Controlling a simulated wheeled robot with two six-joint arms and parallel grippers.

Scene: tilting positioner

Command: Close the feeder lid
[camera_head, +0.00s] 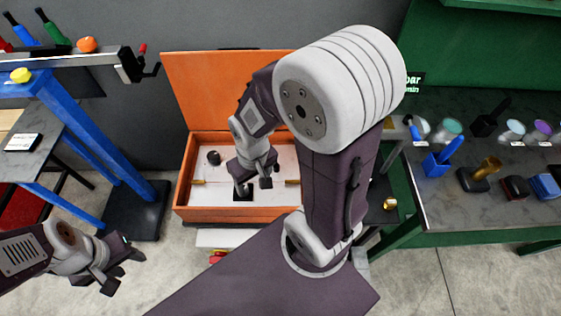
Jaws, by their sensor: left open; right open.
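The orange feeder box (230,215) stands in the middle, with a white inside, a dark square opening in its floor and a small black knob at its left. Its orange lid (205,85) stands raised at the back; my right arm hides its right part. My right gripper (253,187) is open and points down over the inside of the box, close to the dark square. I cannot tell whether it touches anything. My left gripper (124,271) is open and empty, over the floor to the lower left of the box.
A blue-framed stand (85,135) is at the left, near the box. A green bench (440,190) with several brushes, cups and blocks is at the right. A grey wall is behind the lid.

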